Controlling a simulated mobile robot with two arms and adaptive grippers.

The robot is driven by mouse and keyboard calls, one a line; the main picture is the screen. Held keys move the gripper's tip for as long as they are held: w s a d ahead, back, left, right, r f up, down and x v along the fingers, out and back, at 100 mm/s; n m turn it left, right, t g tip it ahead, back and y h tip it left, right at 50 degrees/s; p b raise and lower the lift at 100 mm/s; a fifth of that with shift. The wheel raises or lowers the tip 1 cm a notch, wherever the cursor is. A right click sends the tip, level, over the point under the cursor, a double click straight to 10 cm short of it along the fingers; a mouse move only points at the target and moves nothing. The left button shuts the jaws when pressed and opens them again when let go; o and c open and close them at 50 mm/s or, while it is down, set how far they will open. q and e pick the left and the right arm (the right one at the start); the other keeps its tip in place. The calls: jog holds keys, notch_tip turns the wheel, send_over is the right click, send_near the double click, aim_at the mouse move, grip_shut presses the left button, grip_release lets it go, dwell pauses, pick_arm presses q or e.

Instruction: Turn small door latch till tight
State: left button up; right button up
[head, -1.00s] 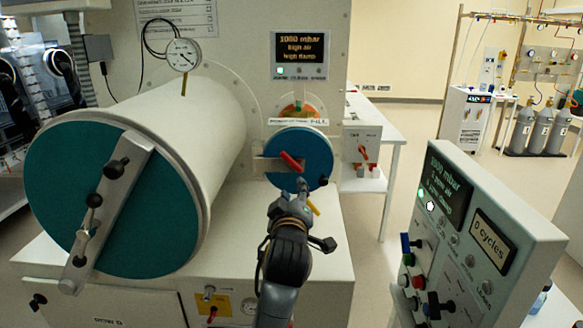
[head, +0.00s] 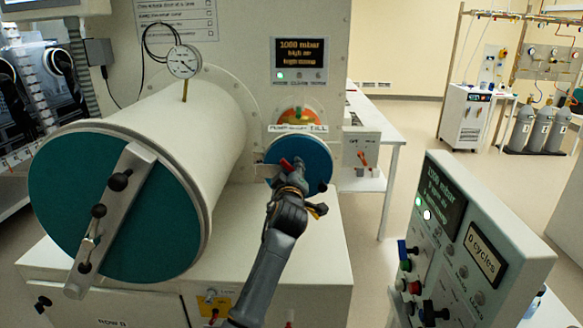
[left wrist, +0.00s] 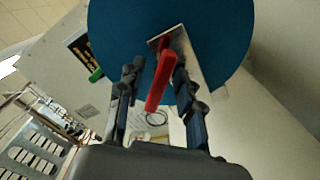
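The small round teal door (head: 316,160) closes the small antechamber and also fills the top of the left wrist view (left wrist: 225,40). Its red latch handle (head: 286,164) sits on a metal bar (left wrist: 198,62). My left gripper (head: 291,176) is in front of the door and hides part of the latch and bar. In the left wrist view, the red handle (left wrist: 159,82) lies between the two fingers of my left gripper (left wrist: 156,80). The fingers stand apart, the right one close to the handle, with a gap on the left. My right gripper is not in view.
A large antechamber with a teal door (head: 75,215) and a clamp bar (head: 112,215) stands left of my left arm. A control panel (head: 470,245) with buttons and knobs stands at the right front. Floor between the panel and cabinet is clear.

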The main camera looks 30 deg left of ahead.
pick_arm(q)
grip_shut()
dwell(0.5)
jog(key=m, duration=0.3)
jog(key=shift+w+r+m+p, duration=0.1)
jog(key=shift+r+m+p, duration=0.05)
jog(key=shift+m+p, duration=0.25)
jog(key=m+p, duration=0.1)
jog(key=m, duration=0.3)
jog(key=shift+d+m, duration=0.1)
jog(key=shift+m, duration=0.2)
jog(key=m+p, duration=0.2)
jog(key=m, duration=0.3)
jog(key=shift+w+d, duration=0.1)
jog(key=shift+w, duration=0.05)
jog(key=shift+d+m+p, duration=0.1)
jog(key=shift+m+p, duration=0.55)
jog(key=shift+m, duration=1.55)
